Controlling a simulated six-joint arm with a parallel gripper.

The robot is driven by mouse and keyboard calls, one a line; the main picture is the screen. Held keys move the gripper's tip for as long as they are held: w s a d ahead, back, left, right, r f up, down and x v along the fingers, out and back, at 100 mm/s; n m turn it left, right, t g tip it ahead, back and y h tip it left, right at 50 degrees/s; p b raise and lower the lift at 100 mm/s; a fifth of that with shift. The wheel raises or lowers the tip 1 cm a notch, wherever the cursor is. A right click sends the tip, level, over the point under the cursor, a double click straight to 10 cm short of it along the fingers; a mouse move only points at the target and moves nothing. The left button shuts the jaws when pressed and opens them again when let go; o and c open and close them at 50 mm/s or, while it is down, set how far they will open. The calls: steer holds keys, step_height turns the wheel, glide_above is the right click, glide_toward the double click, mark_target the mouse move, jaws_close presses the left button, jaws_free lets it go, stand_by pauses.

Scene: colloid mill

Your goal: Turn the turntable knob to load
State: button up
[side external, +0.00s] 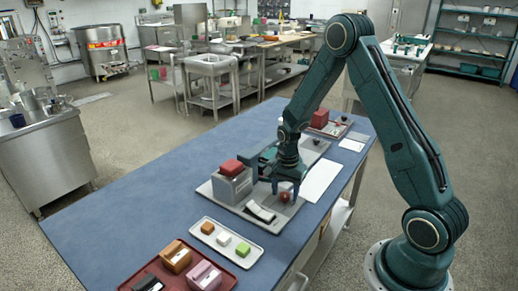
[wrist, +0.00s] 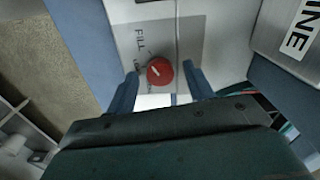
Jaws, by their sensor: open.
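The red round knob (wrist: 159,71) sits on a light grey plate (wrist: 190,50) in the wrist view. A short white mark on the knob slants toward the upper left. The word FILL is printed on the plate above and left of the knob, and a second label beside it is too small to read. My gripper (wrist: 160,90) is open, with one dark finger on each side of the knob and gaps visible. In the side view, my gripper (side external: 284,184) points down just above the red knob (side external: 285,197). I cannot tell which part is the turntable.
A white tray (side external: 226,257) with small coloured blocks and a red tray (side external: 130,284) lie nearer the front. A white sheet (side external: 322,180) lies to the right.

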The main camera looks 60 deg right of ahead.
steer(key=c, duration=1)
steer(key=shift+o, duration=0.2)
steer(key=n, duration=1.1)
steer(key=shift+n, duration=0.4)
steer(key=o, duration=1)
steer(key=shift+c, duration=0.2)
